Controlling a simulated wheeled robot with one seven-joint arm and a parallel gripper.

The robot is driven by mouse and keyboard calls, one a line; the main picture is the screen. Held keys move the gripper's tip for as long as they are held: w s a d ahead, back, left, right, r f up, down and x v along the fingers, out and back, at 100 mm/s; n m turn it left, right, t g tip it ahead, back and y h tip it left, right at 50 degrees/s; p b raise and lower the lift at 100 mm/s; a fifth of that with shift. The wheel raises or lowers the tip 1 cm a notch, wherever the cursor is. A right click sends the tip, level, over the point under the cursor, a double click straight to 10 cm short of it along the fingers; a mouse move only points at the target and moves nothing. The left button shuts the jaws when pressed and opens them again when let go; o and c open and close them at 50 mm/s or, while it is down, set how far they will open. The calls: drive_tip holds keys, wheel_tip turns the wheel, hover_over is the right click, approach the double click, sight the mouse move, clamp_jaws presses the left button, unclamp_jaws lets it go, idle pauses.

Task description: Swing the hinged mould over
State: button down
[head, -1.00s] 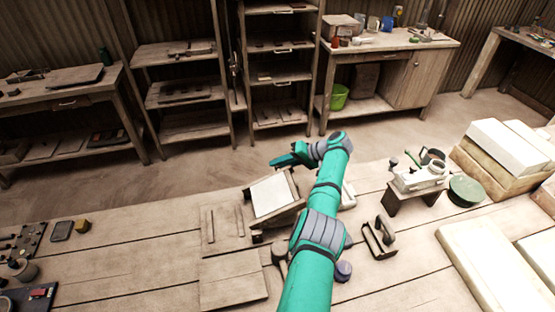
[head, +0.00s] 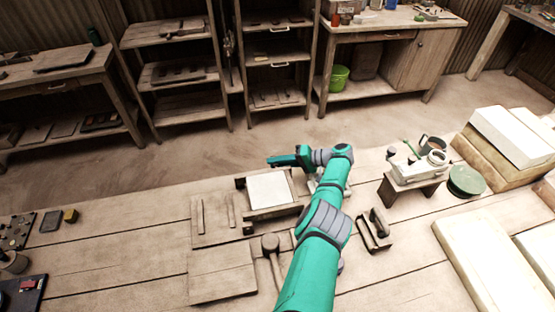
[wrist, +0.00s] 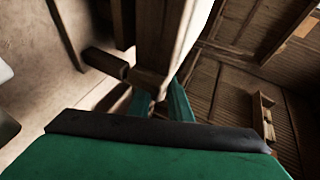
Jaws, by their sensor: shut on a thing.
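The hinged mould (head: 272,211) is a wooden frame with a pale, whitish slab (head: 268,189) in it, at the middle of the bench in the head view. It looks tilted, with its far edge raised; the exact angle is hard to tell. My gripper (head: 280,161) is at that far edge, with its teal fingers pointing left. In the wrist view my gripper (wrist: 160,104) has its fingers on either side of a wooden part of the mould (wrist: 150,82), shut on it. The contact itself is partly hidden in the head view.
A wooden base board with strips (head: 213,215) lies left of the mould, and a flat board (head: 221,271) in front. A mallet (head: 271,248) lies beside my arm.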

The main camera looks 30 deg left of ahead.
drive_tip(key=shift+s+a+f, duration=0.1)
drive_tip(key=shift+s+f, duration=0.65)
drive_tip(key=shift+f, duration=0.15)
drive_tip(key=c, duration=1.6)
unclamp_jaws()
drive_tip(key=shift+w, duration=0.1)
drive_tip(key=shift+c, duration=0.2)
drive_tip(key=shift+w, duration=0.15)
drive_tip(key=shift+r, duration=0.1)
drive_tip(key=shift+w+r, duration=0.15)
drive_tip(key=shift+r, duration=0.05)
